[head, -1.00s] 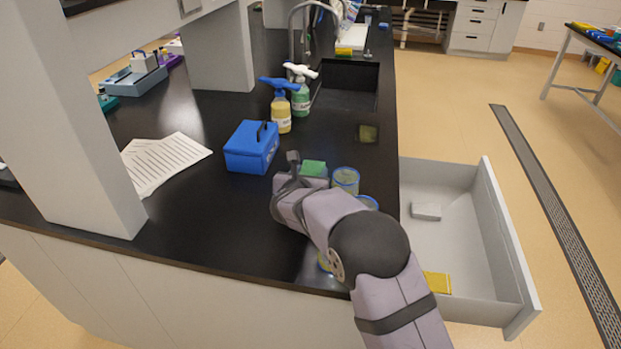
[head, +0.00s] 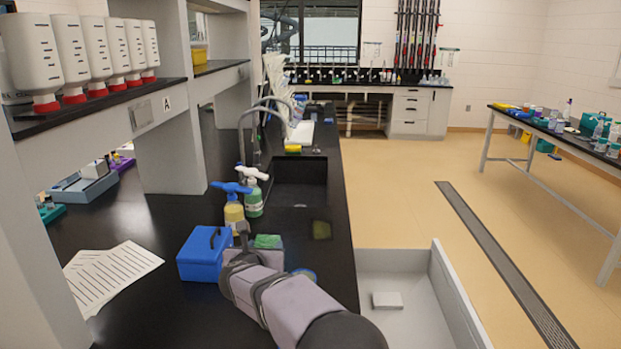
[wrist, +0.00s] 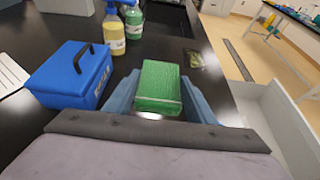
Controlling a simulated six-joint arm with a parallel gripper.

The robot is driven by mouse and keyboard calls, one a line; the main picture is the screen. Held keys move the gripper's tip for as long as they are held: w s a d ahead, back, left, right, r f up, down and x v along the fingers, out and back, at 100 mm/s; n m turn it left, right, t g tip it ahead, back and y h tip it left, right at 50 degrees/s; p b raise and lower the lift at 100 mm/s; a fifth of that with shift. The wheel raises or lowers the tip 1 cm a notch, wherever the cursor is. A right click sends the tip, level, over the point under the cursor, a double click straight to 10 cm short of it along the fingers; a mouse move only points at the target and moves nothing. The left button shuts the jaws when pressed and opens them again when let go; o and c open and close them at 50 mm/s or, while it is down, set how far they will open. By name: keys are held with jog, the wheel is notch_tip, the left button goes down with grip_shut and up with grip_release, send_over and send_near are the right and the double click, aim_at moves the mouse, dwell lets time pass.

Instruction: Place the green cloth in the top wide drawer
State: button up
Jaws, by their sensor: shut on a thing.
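The green cloth (wrist: 158,86) is a folded block with a pale band, held between the two blue fingers of my gripper (wrist: 160,100) in the wrist view. In the head view the cloth (head: 268,241) shows just beyond my wrist, over the black counter; the fingers are hidden there. I cannot tell whether the cloth touches the counter. The drawer's wall also shows in the wrist view (wrist: 285,110), to the right of my gripper.
A blue box (head: 203,256) with a black handle stands left of my gripper. A yellow spray bottle (head: 233,212) and a green spray bottle (head: 253,196) stand behind it, near the sink (head: 300,183). Papers (head: 108,275) lie at left. Floor right of the drawer is clear.

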notch_tip(320, 180, up, 5)
jog(key=p, duration=0.4)
jog(key=shift+f, duration=0.1)
jog(key=shift+f, duration=0.15)
dwell(0.5)
notch_tip(320, 180, down, 6)
jog(key=b, duration=0.5)
jog(key=shift+f, duration=0.1)
jog(key=shift+f+p, duration=0.4)
jog(key=shift+f, duration=4.5)
jog(key=shift+f, duration=0.2)
jog(key=o, duration=1)
jog(key=shift+r, duration=0.2)
